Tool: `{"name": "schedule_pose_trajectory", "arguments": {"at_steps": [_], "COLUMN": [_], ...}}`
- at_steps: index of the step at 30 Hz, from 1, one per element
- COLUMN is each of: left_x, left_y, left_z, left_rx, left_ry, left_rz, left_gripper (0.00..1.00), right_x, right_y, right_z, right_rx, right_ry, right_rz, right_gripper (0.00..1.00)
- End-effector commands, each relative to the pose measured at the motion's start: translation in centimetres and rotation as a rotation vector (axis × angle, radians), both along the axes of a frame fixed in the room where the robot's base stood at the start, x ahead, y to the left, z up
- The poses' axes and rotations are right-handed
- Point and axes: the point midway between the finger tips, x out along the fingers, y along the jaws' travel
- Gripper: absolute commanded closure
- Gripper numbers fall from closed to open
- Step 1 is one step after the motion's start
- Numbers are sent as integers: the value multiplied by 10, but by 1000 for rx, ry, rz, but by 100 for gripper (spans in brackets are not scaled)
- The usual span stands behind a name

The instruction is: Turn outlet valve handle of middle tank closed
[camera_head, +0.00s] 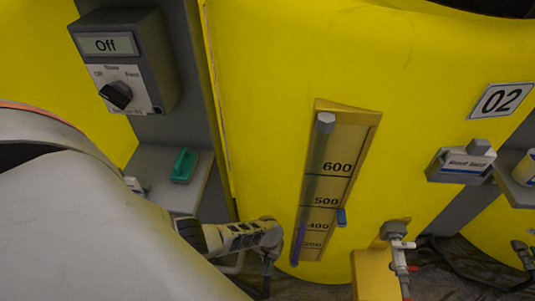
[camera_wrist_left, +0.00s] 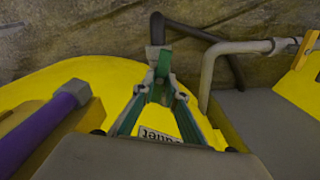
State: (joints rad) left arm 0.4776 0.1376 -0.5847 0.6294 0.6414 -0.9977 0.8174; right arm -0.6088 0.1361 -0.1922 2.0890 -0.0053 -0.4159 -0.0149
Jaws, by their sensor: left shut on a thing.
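The yellow tank marked 02 (camera_head: 430,80) fills much of the head view. My left gripper (camera_head: 267,265) reaches down at its lower left, left of the level gauge, its tips hard to make out. In the left wrist view its green fingers (camera_wrist_left: 158,88) converge and are shut at a grey fitting (camera_wrist_left: 156,54), which I take as the outlet valve handle; its turn angle cannot be read. A black bent hose or tube (camera_wrist_left: 195,32) runs from there. A label (camera_wrist_left: 156,134), partly hidden, shows between the fingers. My right gripper is out of view.
The level gauge (camera_head: 335,165) stands right of the gripper; its purple column (camera_wrist_left: 40,125) is close at left in the wrist view. A red-handled valve pipe (camera_head: 398,258) is lower right. A switch box (camera_head: 125,62) reads Off. A green object (camera_head: 184,165) sits on a ledge.

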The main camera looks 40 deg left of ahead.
Motion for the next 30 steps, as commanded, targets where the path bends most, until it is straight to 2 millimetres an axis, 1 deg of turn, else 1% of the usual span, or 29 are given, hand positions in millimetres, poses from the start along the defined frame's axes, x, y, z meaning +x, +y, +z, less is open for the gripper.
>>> {"name": "schedule_pose_trajectory", "arguments": {"at_steps": [6,30], "left_x": [-1,-1], "left_y": [-1,-1], "left_z": [0,-1], "left_rx": [-1,-1], "left_ry": [1,1], "left_rz": [-204,-958], "left_gripper": [100,100], "right_x": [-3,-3], "right_y": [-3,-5], "right_z": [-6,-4], "right_rx": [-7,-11], "right_ry": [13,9], "right_rz": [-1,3], "right_gripper": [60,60]}}
